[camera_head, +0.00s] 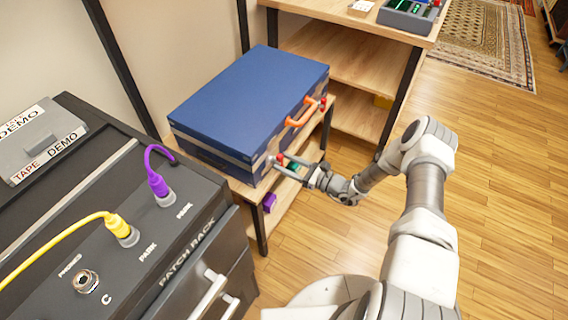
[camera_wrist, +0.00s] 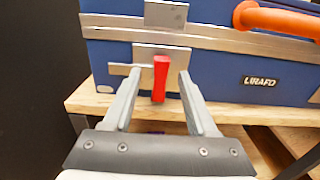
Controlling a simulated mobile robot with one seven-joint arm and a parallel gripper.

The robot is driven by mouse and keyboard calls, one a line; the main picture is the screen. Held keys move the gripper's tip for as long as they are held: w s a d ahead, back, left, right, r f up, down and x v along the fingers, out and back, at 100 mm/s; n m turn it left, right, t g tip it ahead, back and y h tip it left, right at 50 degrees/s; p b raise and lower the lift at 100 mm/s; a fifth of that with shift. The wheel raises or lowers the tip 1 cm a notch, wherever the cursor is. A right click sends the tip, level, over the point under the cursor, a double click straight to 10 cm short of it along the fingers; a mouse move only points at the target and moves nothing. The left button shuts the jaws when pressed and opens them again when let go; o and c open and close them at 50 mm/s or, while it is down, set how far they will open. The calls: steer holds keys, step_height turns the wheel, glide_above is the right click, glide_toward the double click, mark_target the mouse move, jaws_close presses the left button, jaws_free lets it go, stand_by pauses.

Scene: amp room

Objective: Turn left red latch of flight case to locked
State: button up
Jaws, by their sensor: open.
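The blue flight case (camera_head: 245,95) lies shut on a wooden stand, its front with an orange handle (camera_head: 300,117) facing my arm. The left red latch (camera_wrist: 160,78) hangs on a metal plate on the case front in the wrist view, standing roughly upright with its lower end pointing down. My gripper (camera_wrist: 156,80) is open, one finger on each side of the latch; I cannot tell whether either finger touches it. In the head view my gripper (camera_head: 281,166) is at the case's near front corner and partly covers this latch. Another red latch (camera_head: 322,102) is at the right end of the front.
A black patch rack (camera_head: 190,245) with purple and yellow cables stands at the left, close to the case. The wooden stand (camera_wrist: 90,103) has a lower shelf with small objects. A wooden shelf unit (camera_head: 330,55) is behind. The floor (camera_head: 500,180) at the right is clear.

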steer(key=shift+w+a, duration=0.25)
steer(key=shift+a, duration=0.1)
jaws_close()
steer(key=shift+m, duration=0.3)
steer(key=shift+w+d+f+m+b, duration=0.1)
steer(key=shift+m+b, duration=0.5)
steer(key=shift+m, duration=2.3)
steer(key=shift+d+f+m+b, duration=0.15)
steer(key=shift+m+b, duration=0.4)
steer(key=shift+m, duration=2.35)
steer(key=shift+w+a+f+m+b, duration=0.1)
steer(key=shift+m+b, duration=0.5)
steer(key=shift+m, duration=2.3)
